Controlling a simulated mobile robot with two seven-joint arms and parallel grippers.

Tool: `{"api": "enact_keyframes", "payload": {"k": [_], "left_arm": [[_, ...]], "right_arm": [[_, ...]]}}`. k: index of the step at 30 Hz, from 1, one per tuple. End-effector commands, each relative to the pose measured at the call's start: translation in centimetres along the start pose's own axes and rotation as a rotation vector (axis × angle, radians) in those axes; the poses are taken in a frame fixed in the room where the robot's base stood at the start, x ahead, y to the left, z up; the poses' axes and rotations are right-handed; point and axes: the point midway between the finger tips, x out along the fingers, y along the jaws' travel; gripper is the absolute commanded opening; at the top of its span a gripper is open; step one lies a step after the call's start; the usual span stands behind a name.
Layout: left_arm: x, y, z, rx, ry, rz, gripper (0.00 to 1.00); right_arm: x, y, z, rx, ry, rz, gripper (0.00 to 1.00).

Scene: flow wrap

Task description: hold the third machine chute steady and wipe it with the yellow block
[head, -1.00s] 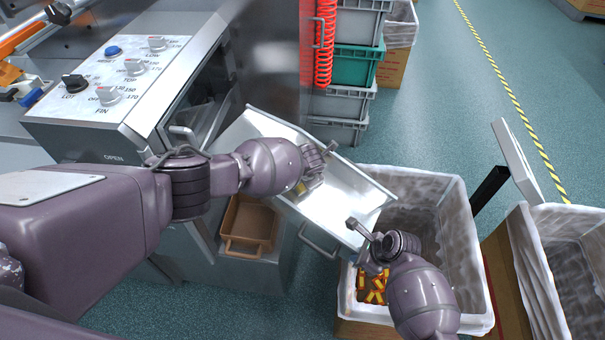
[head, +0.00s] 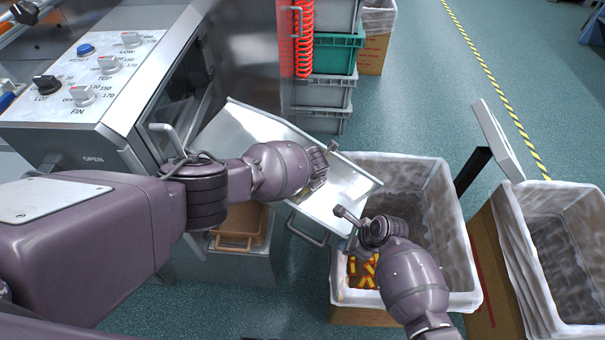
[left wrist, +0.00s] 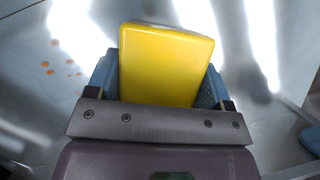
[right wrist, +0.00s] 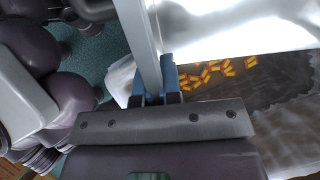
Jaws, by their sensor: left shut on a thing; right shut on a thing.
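The metal chute (head: 240,122) slopes down from the machine, its lower end over a lined bin. My left gripper (head: 318,178) is inside the chute, shut on the yellow block (left wrist: 165,62). The block fills the jaws in the left wrist view and is mostly hidden behind the gripper in the head view. Several orange spots (left wrist: 48,64) mark the metal at left in the left wrist view. My right gripper (right wrist: 155,88) is shut on the chute's near side edge, close to the lower end. The chute's bright inner face also shows in the right wrist view (right wrist: 225,25).
The white-lined bin (head: 452,225) below the chute holds several orange-yellow packs (head: 362,270). Another lined bin (head: 520,245) stands at right. A brown tray (head: 238,228) sits below the machine's control panel (head: 85,75). Stacked crates (head: 325,90) stand behind the chute.

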Motion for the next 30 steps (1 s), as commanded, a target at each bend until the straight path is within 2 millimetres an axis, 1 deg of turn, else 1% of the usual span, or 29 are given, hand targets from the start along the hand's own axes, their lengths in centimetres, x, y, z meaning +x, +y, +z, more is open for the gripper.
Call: {"api": "enact_keyframes", "payload": {"k": [1,5,13,25,30], "left_arm": [[0.1,-0.5,0.1,0.0,0.002,-0.001,0.52],[0.1,-1.0,0.4,0.0,0.001,-0.001,0.52],[0.4,-1.0,0.3,0.001,0.0,0.001,0.52],[-0.1,1.5,-0.7,-0.001,0.001,0.002,0.52],[-0.3,2.1,-0.9,-0.001,0.001,0.001,0.52]], "right_arm": [[0.0,0.0,-0.1,0.0,0.001,0.0,0.0],[0.0,0.0,-0.1,0.0,0.001,0.0,0.0],[0.0,0.0,-0.1,0.001,0.001,0.0,0.0],[0.0,0.0,-0.1,0.001,0.002,0.0,0.0],[0.0,0.0,-0.1,0.001,0.002,0.0,0.0]]}}
